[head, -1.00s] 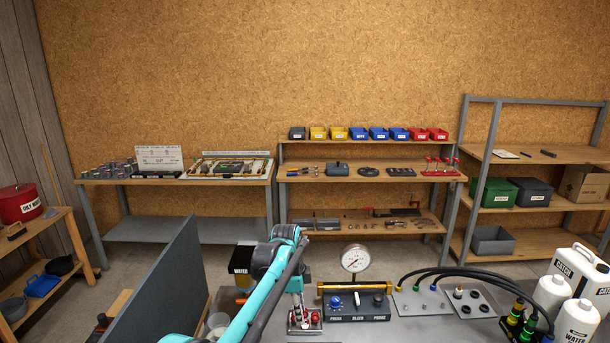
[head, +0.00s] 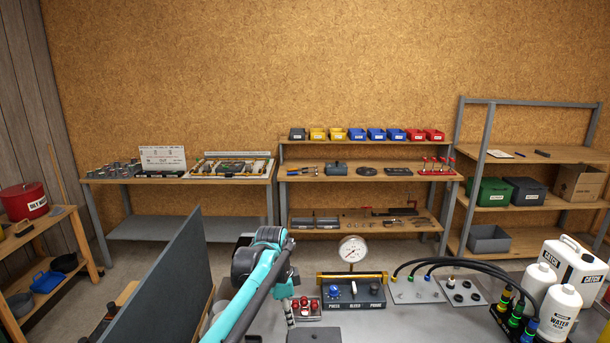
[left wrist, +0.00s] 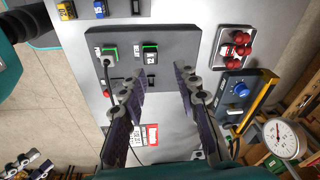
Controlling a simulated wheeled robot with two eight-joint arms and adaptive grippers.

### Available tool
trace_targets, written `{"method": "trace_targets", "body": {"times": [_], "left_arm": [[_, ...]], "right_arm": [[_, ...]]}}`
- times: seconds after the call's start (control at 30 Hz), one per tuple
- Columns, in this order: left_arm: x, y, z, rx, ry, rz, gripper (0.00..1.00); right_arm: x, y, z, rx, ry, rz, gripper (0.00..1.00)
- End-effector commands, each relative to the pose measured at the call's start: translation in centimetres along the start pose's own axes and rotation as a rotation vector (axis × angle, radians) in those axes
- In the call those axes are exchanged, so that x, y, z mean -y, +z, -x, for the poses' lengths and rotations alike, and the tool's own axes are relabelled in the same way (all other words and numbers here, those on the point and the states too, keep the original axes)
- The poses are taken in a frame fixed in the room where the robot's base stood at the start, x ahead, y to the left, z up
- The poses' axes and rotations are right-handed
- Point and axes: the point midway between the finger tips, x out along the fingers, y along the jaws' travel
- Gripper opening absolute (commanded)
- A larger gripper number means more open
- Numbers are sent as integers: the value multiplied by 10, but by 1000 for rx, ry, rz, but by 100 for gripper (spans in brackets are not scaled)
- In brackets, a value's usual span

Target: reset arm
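My left arm (head: 262,270), teal and black, reaches in from the bottom of the head view. In the left wrist view my left gripper (left wrist: 160,82) is open, its two dark fingers wide apart with nothing between them. It faces a dark grey panel (left wrist: 186,48) with small green-marked modules, one of them with a black cable plugged in. Most of the gripper is hidden or cut off in the head view.
A small tray with red knobs (head: 307,308) stands beside the press console (head: 354,292) and gauge (head: 353,249). Black hoses and white bottles (head: 560,312) are at the right. A grey upright divider (head: 160,285) stands at the left. Shelves line the back wall.

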Motion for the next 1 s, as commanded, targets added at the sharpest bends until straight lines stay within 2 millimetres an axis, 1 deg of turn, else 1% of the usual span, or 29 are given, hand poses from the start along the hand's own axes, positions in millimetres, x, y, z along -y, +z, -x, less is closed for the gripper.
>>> {"method": "trace_targets", "body": {"times": [0.17,0.27,0.37,0.4,0.47,0.5,0.57,0.6,0.67,0.7,0.8,0.9,1.0], "left_arm": [[-23,24,20,-13,-58,143,31],[-42,42,32,-28,-101,256,31],[-70,66,42,-53,-159,404,31],[-83,77,45,-66,-183,467,31],[-102,92,47,-88,-219,561,31],[-116,102,47,-105,-241,625,31],[-136,116,45,-132,-275,718,31],[-149,126,42,-151,-297,778,31],[-169,140,36,-183,-329,870,31],[-182,150,30,-205,-349,930,31],[-211,169,14,-262,-391,1062,31],[-232,184,-1,-311,-424,1166,31],[-244,193,-13,-347,-443,1235,31]], "right_arm": [[0,4,-6,0,0,0,40],[0,6,-9,0,0,0,40],[0,10,-14,0,0,0,40],[0,12,-16,0,0,0,40],[0,14,-19,0,0,0,40],[0,15,-21,0,0,0,40],[0,17,-24,0,0,0,40],[0,18,-26,0,0,0,40],[0,20,-28,0,0,0,40],[0,22,-30,0,0,0,40],[0,24,-34,0,0,0,40],[0,26,-37,0,0,0,40],[0,28,-38,0,0,0,40]]}}
